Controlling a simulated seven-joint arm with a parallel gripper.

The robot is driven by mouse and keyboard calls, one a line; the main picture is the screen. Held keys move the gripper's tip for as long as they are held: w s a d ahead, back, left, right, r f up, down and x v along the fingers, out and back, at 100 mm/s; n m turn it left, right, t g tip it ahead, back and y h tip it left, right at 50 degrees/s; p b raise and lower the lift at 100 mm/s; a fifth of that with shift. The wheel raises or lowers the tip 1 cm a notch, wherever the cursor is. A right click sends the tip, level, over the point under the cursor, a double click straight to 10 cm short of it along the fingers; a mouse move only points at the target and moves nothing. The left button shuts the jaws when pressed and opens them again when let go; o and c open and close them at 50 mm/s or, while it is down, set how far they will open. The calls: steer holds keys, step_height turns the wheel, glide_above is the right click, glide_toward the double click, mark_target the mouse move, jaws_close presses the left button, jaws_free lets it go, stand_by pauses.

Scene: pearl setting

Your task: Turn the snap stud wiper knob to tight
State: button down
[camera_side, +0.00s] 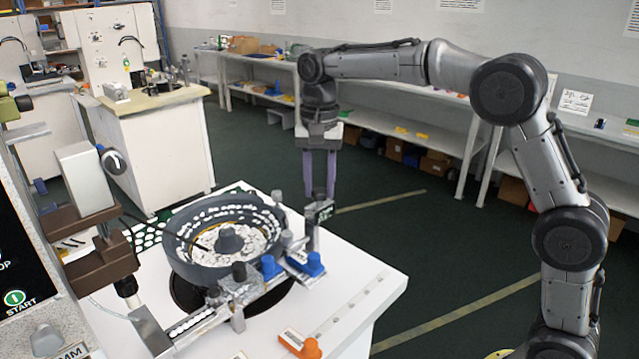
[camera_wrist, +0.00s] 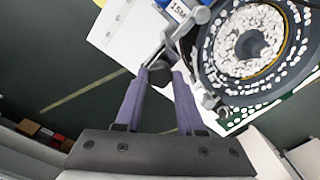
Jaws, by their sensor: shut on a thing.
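My gripper (camera_side: 319,192) points straight down at the far right edge of the bowl feeder (camera_side: 212,262). Its two purple fingers are shut on a dark round knob (camera_wrist: 160,73), which sits between the fingertips in the wrist view. I take this as the snap stud wiper knob. The feeder bowl holds many white studs (camera_side: 236,240). No tight marking is readable, so I cannot tell the knob's angle.
The white table (camera_side: 362,290) is clear on the right. A machine panel (camera_side: 22,270) stands at left.

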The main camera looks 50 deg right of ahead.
mark_target(320, 190)
steer(key=shift+r, duration=0.1)
steer(key=c, duration=0.5)
jaws_free()
step_height(320, 190, up, 14)
steer(key=shift+f, duration=0.15)
stand_by(0.4)
